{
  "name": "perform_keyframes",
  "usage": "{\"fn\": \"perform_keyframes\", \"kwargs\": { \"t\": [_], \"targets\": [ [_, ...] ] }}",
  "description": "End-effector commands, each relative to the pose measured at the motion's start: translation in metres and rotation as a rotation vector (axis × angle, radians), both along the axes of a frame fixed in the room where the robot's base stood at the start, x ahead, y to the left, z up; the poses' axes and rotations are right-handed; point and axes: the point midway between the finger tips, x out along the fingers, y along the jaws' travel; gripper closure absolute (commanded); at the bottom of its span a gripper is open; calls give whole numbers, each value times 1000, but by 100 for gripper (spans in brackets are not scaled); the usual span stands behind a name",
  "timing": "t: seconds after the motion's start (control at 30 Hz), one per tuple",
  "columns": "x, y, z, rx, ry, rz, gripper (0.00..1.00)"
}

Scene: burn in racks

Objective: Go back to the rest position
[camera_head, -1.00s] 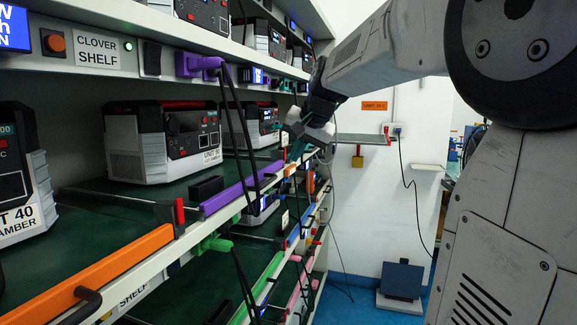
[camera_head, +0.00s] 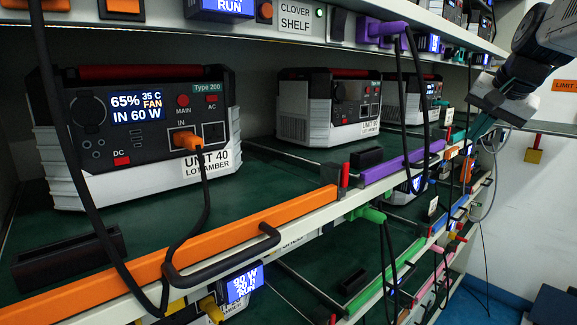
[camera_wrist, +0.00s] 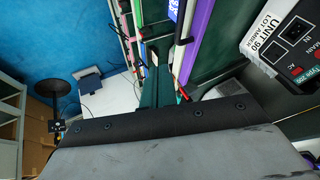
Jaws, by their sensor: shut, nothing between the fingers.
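My gripper (camera_head: 474,134) is at the right of the head view, beside the far end of the rack. Its teal fingers point down and left toward the shelf front and are shut with nothing visible between them. In the wrist view the shut fingers (camera_wrist: 156,86) extend ahead past the dark gripper body, alongside the rack front. I cannot tell whether the fingertips touch the shelf edge.
Unit 40 (camera_head: 140,130) stands on the shelf with an orange plug and black cable. Unit 90 (camera_head: 328,105) stands farther along. Orange (camera_head: 190,250) and purple (camera_head: 402,161) rails line the shelf edge, with cables hanging in front. Blue floor (camera_wrist: 60,55) is open beyond.

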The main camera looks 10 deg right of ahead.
Motion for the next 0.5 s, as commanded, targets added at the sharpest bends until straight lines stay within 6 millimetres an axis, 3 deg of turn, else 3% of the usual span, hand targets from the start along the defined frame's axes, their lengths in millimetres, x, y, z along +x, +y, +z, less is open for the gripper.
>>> {"fn": "perform_keyframes", "kwargs": {
  "t": [0.07,0.17,0.3,0.5],
  "targets": [
    [-19,8,-30,-4,82,39,100],
    [-60,45,-70,-28,201,150,100],
    [-132,107,-124,-80,356,354,100],
    [-232,169,-189,-183,497,631,100]
  ]
}}
